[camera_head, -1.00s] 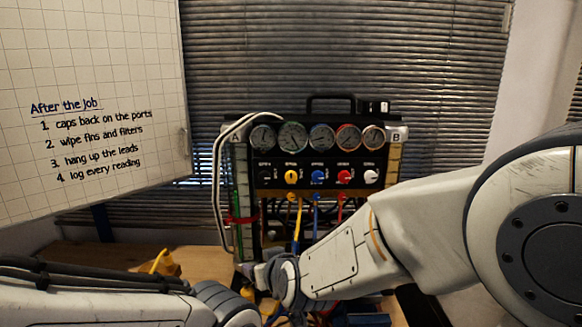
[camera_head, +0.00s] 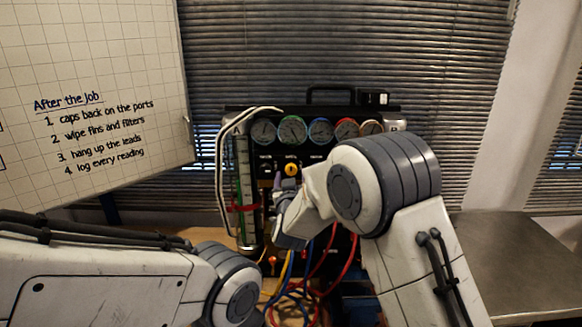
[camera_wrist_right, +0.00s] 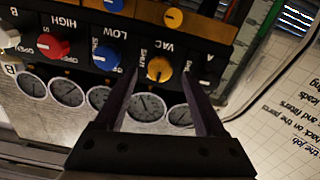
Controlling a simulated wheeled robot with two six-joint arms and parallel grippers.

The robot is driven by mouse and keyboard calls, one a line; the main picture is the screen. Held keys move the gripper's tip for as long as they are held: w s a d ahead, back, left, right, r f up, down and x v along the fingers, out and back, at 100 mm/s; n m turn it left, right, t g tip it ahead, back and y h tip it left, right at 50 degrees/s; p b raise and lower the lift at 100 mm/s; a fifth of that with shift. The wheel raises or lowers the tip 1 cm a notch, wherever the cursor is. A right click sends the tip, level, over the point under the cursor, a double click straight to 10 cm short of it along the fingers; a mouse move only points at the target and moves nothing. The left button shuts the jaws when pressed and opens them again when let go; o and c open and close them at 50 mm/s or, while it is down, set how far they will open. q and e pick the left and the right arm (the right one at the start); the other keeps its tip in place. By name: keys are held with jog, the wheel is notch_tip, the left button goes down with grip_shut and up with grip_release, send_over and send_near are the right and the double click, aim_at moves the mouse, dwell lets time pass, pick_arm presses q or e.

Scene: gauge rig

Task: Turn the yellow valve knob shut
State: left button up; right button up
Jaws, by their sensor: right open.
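The yellow valve knob (camera_head: 291,169) is on the black gauge panel, below the green-rimmed gauge. In the right wrist view, where the panel shows upside down, the same yellow knob (camera_wrist_right: 159,69) is by the "VAC" label. My right gripper (camera_wrist_right: 160,76) is open. Its two fingertips lie on either side of the knob in that view, with gaps; I cannot tell how far they reach around it. In the head view my right gripper (camera_head: 288,186) is just below the knob, partly hidden by its wrist. My left arm is at lower left, its gripper out of sight.
A blue knob (camera_wrist_right: 107,56) and a red knob (camera_wrist_right: 52,46) sit beside the yellow one. Gauges (camera_head: 293,130) line the panel above. Coloured hoses (camera_head: 345,262) hang below. A whiteboard (camera_head: 90,60) stands left; a bare metal table (camera_head: 520,260) is at right.

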aim_at(291, 169)
jog(key=shift+w, duration=1.2)
grip_shut()
jog(key=shift+f+m+b, duration=0.15)
jog(key=shift+m+b, duration=0.15)
jog(key=shift+b, duration=0.1)
jog(key=m+b, duration=1.1)
jog(key=b, duration=0.5)
jog(key=shift+f+m, duration=0.1)
jog(key=shift+m, duration=0.3)
jog(key=m+b, duration=0.2)
jog(key=m, duration=0.1)
jog(key=shift+b, duration=0.35)
jog(key=shift+m+b, duration=0.8)
jog(key=shift+m, duration=0.4)
jog(key=shift+r, duration=0.2)
